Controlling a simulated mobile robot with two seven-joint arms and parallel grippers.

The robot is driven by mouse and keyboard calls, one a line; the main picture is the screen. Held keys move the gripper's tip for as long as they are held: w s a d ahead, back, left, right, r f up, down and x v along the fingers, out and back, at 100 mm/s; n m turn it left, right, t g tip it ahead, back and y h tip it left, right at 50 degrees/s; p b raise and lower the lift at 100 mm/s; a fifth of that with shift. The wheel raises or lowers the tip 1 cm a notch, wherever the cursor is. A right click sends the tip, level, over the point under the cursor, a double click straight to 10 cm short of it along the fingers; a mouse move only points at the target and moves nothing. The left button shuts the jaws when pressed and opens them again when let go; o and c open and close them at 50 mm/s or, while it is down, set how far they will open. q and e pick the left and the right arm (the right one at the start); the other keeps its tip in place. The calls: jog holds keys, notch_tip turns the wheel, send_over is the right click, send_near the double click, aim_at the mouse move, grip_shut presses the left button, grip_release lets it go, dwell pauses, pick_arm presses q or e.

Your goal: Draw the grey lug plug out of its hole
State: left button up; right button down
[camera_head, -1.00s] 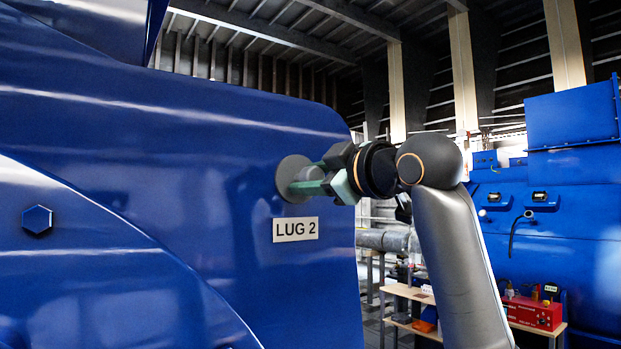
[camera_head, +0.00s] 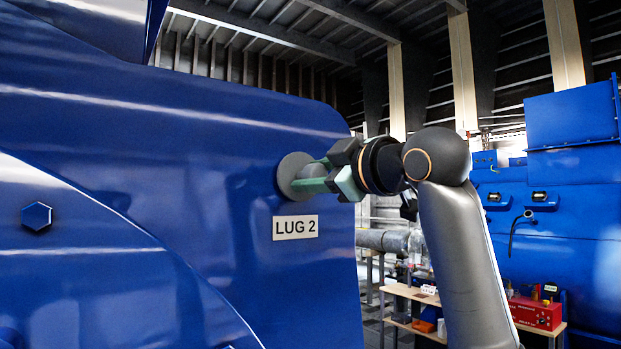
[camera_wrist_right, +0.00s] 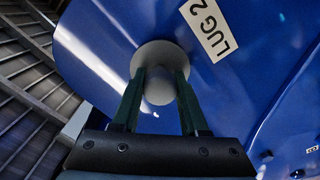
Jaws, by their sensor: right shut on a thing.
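The grey lug plug (camera_head: 287,171) is a round grey flange with a rounded knob, at the blue motor housing (camera_head: 150,150) just above the LUG 2 label. My right gripper (camera_head: 308,174) comes from the right, its two green fingers on either side of the knob, shut on it. In the right wrist view the plug's flange (camera_wrist_right: 160,54) lies past the fingertips and the knob (camera_wrist_right: 160,88) sits between the fingers. The hole is hidden behind the flange. My left gripper is not in view.
The LUG 2 label (camera_head: 295,227) is below the plug, and a blue hexagonal bolt head (camera_head: 37,217) is at the left. A second blue machine (camera_head: 570,190) and a bench with a red box (camera_head: 535,312) stand behind my right arm. Open room lies right of the housing edge.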

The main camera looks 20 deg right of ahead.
jog(key=shift+b+v, duration=0.9)
jog(key=shift+v, duration=1.3)
jog(key=shift+b+v, duration=0.8)
jog(key=shift+v, duration=1.65)
jog(key=shift+r, duration=0.1)
